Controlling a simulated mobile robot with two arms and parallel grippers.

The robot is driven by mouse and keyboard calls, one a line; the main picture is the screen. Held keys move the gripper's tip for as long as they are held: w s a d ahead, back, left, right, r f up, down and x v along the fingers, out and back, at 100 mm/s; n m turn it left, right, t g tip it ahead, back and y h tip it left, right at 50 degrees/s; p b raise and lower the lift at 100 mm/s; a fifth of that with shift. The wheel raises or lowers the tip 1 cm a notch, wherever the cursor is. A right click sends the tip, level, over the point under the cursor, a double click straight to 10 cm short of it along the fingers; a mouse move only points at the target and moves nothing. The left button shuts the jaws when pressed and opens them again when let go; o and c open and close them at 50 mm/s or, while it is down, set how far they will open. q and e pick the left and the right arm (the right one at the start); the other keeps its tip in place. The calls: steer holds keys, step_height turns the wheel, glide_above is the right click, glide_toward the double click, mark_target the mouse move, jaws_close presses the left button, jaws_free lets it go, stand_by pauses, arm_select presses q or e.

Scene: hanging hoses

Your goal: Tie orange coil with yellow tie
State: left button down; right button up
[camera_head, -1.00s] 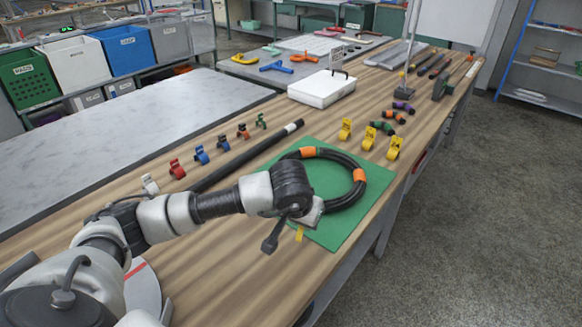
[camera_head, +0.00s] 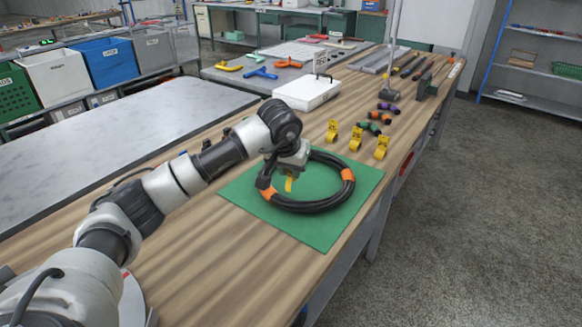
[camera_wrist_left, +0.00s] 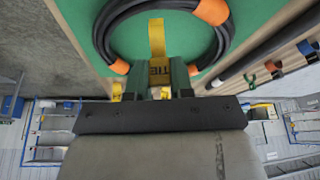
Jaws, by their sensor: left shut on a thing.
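The orange coil, a ring of black hose with orange bands (camera_head: 348,174), lies flat on the green mat (camera_head: 312,235). The coil's hose (camera_wrist_left: 103,28) also arcs across the top of the left wrist view. My left gripper (camera_head: 288,176) is shut on the yellow tie (camera_head: 289,185), over the left part of the ring. In the wrist view the tie (camera_wrist_left: 157,38) shows between the jaws, with "TIE" lettering and a strip pointing toward the coil's inside. My gripper and arm hide the coil's back-left part. Whether the tie touches the hose is unclear. My right gripper is out of view.
Several yellow pieces (camera_head: 355,139) stand on the workbench right of the coil, with dark, coloured-band pieces (camera_head: 375,117) behind. A white case (camera_head: 307,92) stands behind the mat. The mat's right part and the bench's front are clear.

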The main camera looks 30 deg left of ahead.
mark_target(290, 179)
arm_select(q)
steer(key=shift+f+b, duration=1.05)
steer(key=shift+f, duration=0.75)
steer(key=shift+f, duration=0.3)
steer(key=shift+f+b, duration=0.25)
steer(key=shift+b, duration=0.1)
steer(key=shift+f+b, duration=0.45)
steer(key=shift+f, duration=0.25)
steer(key=shift+f, duration=0.1)
stand_by(0.3)
